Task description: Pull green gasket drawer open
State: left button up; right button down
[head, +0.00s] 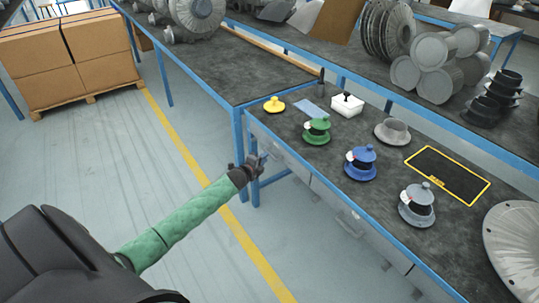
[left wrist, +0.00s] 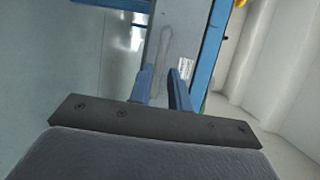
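My left gripper (head: 262,158) is at the near-left corner of the blue-framed bench, beside the grey drawer fronts (head: 290,160) under the bench top. In the left wrist view its two blue fingers (left wrist: 162,72) stand apart with a gap between them. A grey front with a long upright handle-like shape (left wrist: 164,45) lies just beyond the fingertips, and nothing is seen gripped. I cannot tell whether the fingers touch it. A green flanged part (head: 317,130) stands on the bench top above these drawers. No green drawer marking is clear. My right gripper is not in view.
On the bench are a yellow part (head: 274,104), a white box (head: 347,104), a blue part (head: 361,163), grey parts (head: 417,205) and a yellow-edged black mat (head: 448,175). A blue bench leg (head: 239,150) is close to my gripper.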

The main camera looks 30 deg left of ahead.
pick_arm(q)
jog(key=shift+w+f+p, duration=0.2)
jog(key=shift+w+f, duration=0.05)
jog(key=shift+w, duration=1)
jog(key=shift+w+f+p, duration=0.15)
jog(key=shift+w+f, duration=0.05)
jog(key=shift+w, duration=1)
grip_shut()
